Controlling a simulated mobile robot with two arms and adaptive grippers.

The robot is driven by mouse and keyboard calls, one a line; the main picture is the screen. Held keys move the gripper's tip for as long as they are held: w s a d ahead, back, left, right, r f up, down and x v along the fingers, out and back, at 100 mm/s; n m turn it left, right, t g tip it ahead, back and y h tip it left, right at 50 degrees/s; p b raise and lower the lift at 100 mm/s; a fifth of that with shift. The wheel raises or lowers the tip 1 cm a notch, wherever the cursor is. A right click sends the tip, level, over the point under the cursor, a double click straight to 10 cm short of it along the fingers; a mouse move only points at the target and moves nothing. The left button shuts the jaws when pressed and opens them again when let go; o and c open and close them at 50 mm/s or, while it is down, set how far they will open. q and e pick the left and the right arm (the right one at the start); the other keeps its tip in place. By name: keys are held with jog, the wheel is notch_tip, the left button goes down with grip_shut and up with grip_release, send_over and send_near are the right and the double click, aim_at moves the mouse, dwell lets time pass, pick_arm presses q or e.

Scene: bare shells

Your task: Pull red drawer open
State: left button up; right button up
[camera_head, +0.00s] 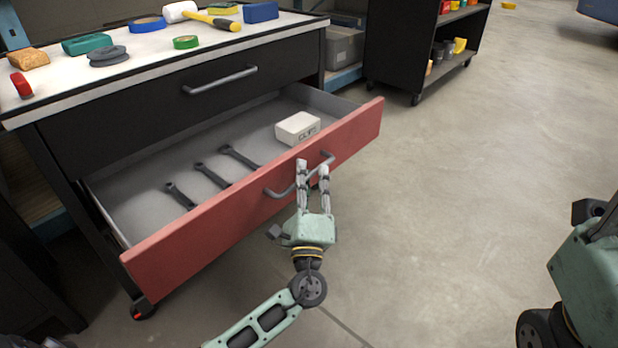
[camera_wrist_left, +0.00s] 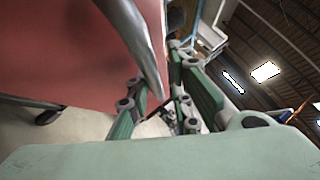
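The red drawer (camera_head: 258,197) stands pulled out from the dark cabinet, and its red front also fills the left of the left wrist view (camera_wrist_left: 60,60). Its grey bar handle (camera_head: 280,193) is on the front, and the bar crosses the left wrist view (camera_wrist_left: 139,42). My left gripper (camera_head: 313,170) is at the handle, with its two fingers apart and the bar passing between them. Whether both fingers touch the bar cannot be told. Of my right arm only a part shows at the right edge; its gripper is out of view.
A white box (camera_head: 298,128) and several dark wrenches (camera_head: 210,174) lie inside the drawer. A closed black drawer (camera_head: 150,118) is above it. Tools and tape rolls sit on the worktop (camera_head: 120,66). A black shelf cart (camera_head: 395,45) stands behind. The floor (camera_head: 440,190) to the right is clear.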

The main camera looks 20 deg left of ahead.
pick_arm(q)
jog(key=shift+s+d+f, duration=0.2)
jog(key=shift+s+f, duration=0.15)
jog(key=shift+s, duration=0.1)
jog(key=v, duration=1.1)
jog(key=shift+r, duration=0.15)
